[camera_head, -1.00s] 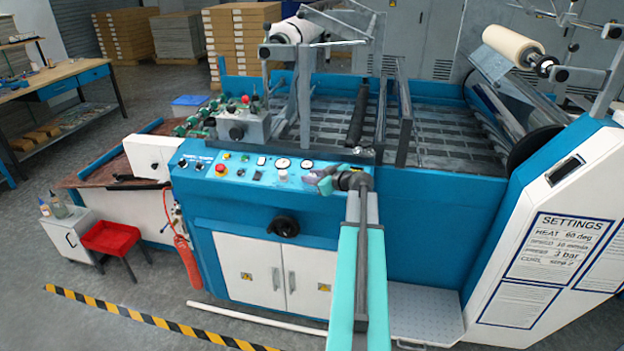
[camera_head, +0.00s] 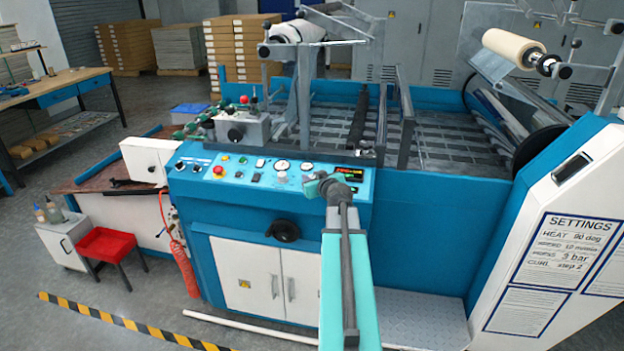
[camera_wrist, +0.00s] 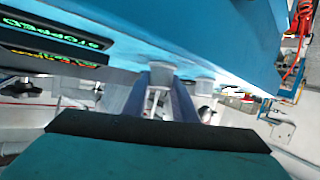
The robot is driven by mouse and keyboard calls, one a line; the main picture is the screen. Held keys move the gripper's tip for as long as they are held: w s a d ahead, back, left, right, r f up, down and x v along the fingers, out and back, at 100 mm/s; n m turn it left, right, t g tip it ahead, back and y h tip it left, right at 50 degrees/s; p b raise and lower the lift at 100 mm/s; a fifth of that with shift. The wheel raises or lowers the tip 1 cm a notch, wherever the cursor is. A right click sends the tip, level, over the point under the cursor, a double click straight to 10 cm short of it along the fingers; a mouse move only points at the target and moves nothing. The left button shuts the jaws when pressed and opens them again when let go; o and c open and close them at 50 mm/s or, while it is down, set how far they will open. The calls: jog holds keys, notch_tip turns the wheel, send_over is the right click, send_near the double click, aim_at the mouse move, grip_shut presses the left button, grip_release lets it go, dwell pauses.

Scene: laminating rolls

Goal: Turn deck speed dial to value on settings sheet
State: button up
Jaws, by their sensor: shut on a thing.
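The settings sheet (camera_head: 563,255) is on the white side cover at the right in the head view; it reads heat 90 deg, speed about 10 m/min, 3 bar and curl step 2. My gripper (camera_head: 312,186) is at the right part of the blue control panel (camera_head: 225,172). In the wrist view, my gripper (camera_wrist: 159,98) has its two fingers on either side of a pale round dial (camera_wrist: 159,77) and is shut on it. The dial's pointer and scale are not visible. The dial is hidden behind my gripper in the head view.
A second pale knob (camera_wrist: 205,84) sits close beside the held one. A lit display (camera_head: 349,172) is just right of my gripper. Gauges (camera_head: 282,165) and a red stop button (camera_head: 218,170) lie to the left.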

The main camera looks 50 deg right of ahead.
jog(key=shift+m+h, duration=0.4)
jog(key=shift+m, duration=0.2)
jog(key=o, duration=1)
jog(key=shift+o, duration=0.2)
jog(key=shift+s+a, duration=0.1)
jog(key=shift+s, duration=0.05)
jog(key=b+v, duration=0.2)
jog(key=v, duration=0.3)
jog(key=shift+s+a+b, duration=0.15)
jog(key=shift+b, duration=0.15)
jog(key=shift+r+b, duration=0.1)
jog(key=shift+b, duration=0.2)
jog(key=b, duration=0.1)
jog(key=s+b, duration=0.1)
jog(key=b, duration=0.1)
jog(key=shift+a+r, duration=0.2)
jog(key=shift+a, duration=0.1)
